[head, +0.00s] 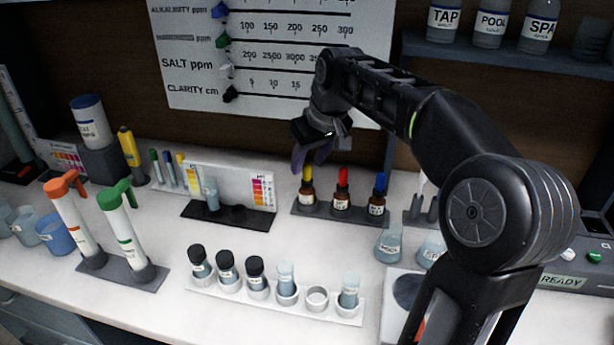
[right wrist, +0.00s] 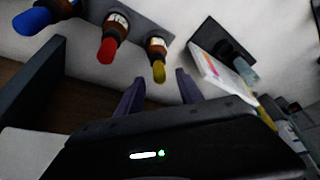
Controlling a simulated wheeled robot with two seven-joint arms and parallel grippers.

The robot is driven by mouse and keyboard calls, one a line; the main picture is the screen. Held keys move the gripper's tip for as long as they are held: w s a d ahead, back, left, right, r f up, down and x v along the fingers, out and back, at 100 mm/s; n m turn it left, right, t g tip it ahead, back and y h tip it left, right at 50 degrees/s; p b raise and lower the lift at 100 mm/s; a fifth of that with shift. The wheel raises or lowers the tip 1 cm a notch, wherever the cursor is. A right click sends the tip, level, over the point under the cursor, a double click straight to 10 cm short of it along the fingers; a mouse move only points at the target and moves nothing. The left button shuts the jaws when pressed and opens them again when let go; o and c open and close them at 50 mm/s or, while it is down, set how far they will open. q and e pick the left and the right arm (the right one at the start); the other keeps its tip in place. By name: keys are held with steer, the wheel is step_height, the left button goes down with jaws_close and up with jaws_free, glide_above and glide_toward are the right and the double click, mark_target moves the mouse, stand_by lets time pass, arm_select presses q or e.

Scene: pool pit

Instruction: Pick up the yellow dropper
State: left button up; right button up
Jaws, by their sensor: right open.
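The yellow dropper (head: 307,172) tops a small brown bottle at the left end of a dark rack (head: 323,212). It also shows in the right wrist view (right wrist: 159,71), pointing toward my gripper. My right gripper (head: 311,160) is open just above the yellow dropper in the head view. In the right wrist view its two fingers (right wrist: 158,90) stand apart, with the dropper tip near the gap between them. I cannot tell whether they touch it. A red dropper (head: 343,178) and a blue dropper (head: 380,183) stand in the same rack to the right. My left gripper is out of view.
A white test card stand (head: 232,186) is close left of the rack. Flasks (head: 389,245) stand at its front right. A white rack of vials (head: 230,293) lies in front. The counter between the racks is clear. A wall chart (head: 270,60) hangs behind.

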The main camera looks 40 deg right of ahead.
mark_target(306, 181)
steer(key=shift+x, duration=1.2)
steer(key=shift+c, duration=0.4)
steer(key=c, duration=0.7)
